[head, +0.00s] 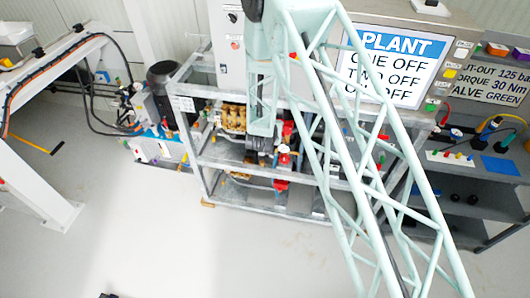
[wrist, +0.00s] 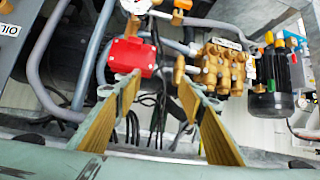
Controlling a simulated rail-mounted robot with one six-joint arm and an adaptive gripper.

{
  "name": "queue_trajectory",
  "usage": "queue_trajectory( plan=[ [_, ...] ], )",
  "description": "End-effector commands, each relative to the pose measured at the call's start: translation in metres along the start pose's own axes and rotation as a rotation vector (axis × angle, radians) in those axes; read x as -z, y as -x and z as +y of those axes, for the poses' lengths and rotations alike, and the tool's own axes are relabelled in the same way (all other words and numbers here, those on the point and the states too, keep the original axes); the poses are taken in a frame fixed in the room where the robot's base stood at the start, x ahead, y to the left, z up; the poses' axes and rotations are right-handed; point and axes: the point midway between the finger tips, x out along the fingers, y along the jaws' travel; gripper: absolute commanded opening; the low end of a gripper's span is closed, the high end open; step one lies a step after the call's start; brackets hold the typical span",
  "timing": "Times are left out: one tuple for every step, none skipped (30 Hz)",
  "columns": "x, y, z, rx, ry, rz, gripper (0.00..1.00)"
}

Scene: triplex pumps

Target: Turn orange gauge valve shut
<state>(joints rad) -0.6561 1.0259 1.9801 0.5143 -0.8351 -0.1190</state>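A red box-shaped part (wrist: 132,57) lies just beyond the left fingertip. A brass pump block (wrist: 220,68) lies beyond the right fingertip, with a small brass fitting close to that tip. In the head view, red parts (head: 287,131) and a round white-faced gauge (head: 284,150) show on the pump rack; my gripper's fingers cannot be made out there.
The grey metal rack (head: 205,183) holds the pumps behind its rails. A sign (head: 392,62) stands above it. Grey pipes (wrist: 75,75) curve at the left of the wrist view, and a black motor (wrist: 268,85) is at the right. The floor (head: 150,235) in front is clear.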

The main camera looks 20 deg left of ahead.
Motion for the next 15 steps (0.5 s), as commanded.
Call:
queue_trajectory(
  plan=[
    [-0.007,-0.005,-0.004,-0.004,-0.002,0.01,0.36],
    [-0.009,-0.007,-0.006,-0.006,-0.004,0.018,0.36],
    [-0.012,-0.01,-0.008,-0.009,-0.007,0.028,0.36],
    [-0.015,-0.013,-0.01,-0.011,-0.009,0.035,0.36],
    [-0.017,-0.015,-0.012,-0.014,-0.012,0.043,0.36],
    [-0.019,-0.018,-0.013,-0.017,-0.016,0.053,0.36],
    [-0.022,-0.02,-0.015,-0.02,-0.018,0.059,0.36],
    [-0.025,-0.022,-0.016,-0.022,-0.02,0.066,0.36],
    [-0.027,-0.024,-0.018,-0.025,-0.023,0.076,0.36],
    [-0.03,-0.026,-0.019,-0.026,-0.024,0.082,0.36],
    [-0.032,-0.027,-0.021,-0.028,-0.025,0.089,0.36],
    [-0.035,-0.029,-0.023,-0.03,-0.027,0.098,0.36],
    [-0.037,-0.031,-0.024,-0.032,-0.029,0.105,0.36],
    [-0.04,-0.033,-0.025,-0.034,-0.031,0.111,0.36],
    [-0.043,-0.034,-0.026,-0.037,-0.034,0.119,0.36]
  ],
)
